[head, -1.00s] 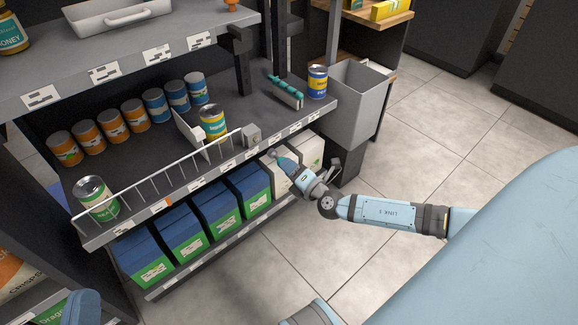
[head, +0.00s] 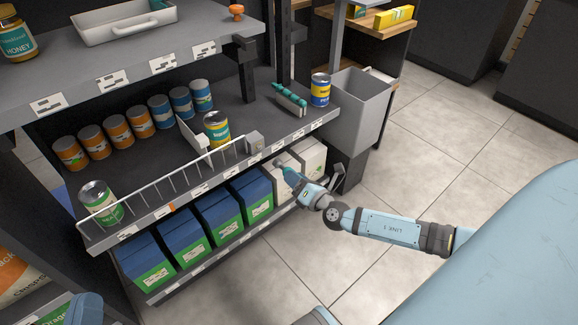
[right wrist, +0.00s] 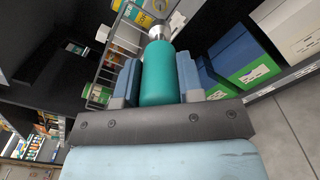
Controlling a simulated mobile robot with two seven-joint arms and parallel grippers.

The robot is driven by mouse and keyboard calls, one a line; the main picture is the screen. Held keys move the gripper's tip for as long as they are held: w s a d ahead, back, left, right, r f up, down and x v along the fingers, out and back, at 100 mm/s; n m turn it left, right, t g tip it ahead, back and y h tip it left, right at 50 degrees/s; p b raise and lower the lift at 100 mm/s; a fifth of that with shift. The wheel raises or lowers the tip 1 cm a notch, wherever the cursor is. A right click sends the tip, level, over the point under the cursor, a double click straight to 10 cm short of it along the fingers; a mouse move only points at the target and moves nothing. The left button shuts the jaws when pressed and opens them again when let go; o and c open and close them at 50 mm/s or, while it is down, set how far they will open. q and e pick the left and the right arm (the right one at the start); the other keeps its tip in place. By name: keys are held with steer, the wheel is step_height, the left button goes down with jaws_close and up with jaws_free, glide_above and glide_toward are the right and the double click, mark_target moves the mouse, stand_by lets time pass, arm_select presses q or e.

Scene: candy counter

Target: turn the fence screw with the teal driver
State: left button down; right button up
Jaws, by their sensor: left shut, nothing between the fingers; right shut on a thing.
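The wire fence (head: 175,182) runs along the front edge of the middle shelf. A small grey block (head: 254,143) stands at its right end; I cannot make out the screw itself. My right gripper (head: 294,181) is shut on the teal driver (head: 288,173), in front of the white boxes below the shelf edge, down and right of the block. In the right wrist view the driver's teal handle (right wrist: 157,75) lies between the fingers, with a silver collar beyond it. Its tip is apart from the block in the head view. My left gripper is not clearly in view.
A green-labelled can (head: 100,203) and a yellow-teal can (head: 217,129) stand behind the fence. A grey bin (head: 357,112) is at the right. The floor in front is clear.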

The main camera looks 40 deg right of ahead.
mark_target(280, 163)
stand_by(0.3)
